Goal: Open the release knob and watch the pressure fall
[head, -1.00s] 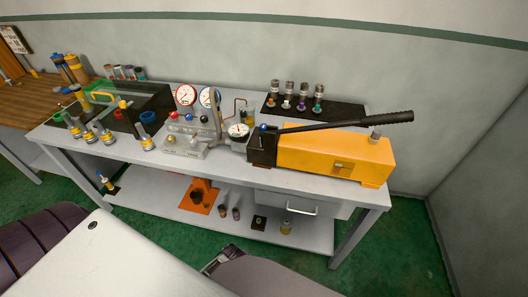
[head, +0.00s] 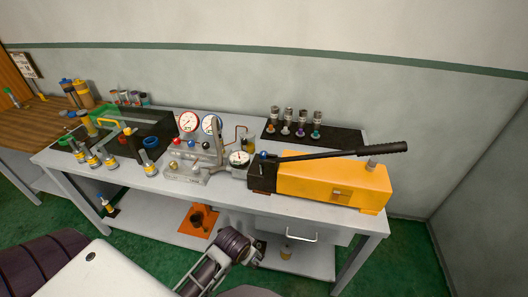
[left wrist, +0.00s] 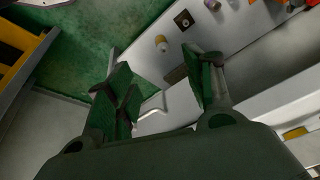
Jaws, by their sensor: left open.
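The yellow hand pump (head: 310,181) stands on the bench with its black lever (head: 350,151) slanting up to the right. A blue knob (head: 263,155) sits on its black end block. A white-faced gauge (head: 239,158) is at the pump's left. I cannot tell which knob is the release knob; the needles are too small to read. My left gripper (head: 256,257) is low in front of the bench, apart from the pump; in the left wrist view (left wrist: 161,82) it is open and empty.
The lower shelf holds an orange piece (head: 198,219) and small cylinders. A drawer handle (head: 302,237) juts out below the bench top. Several fittings stand on a black mat (head: 345,138) behind the pump. Several yellow-banded parts stand at the left.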

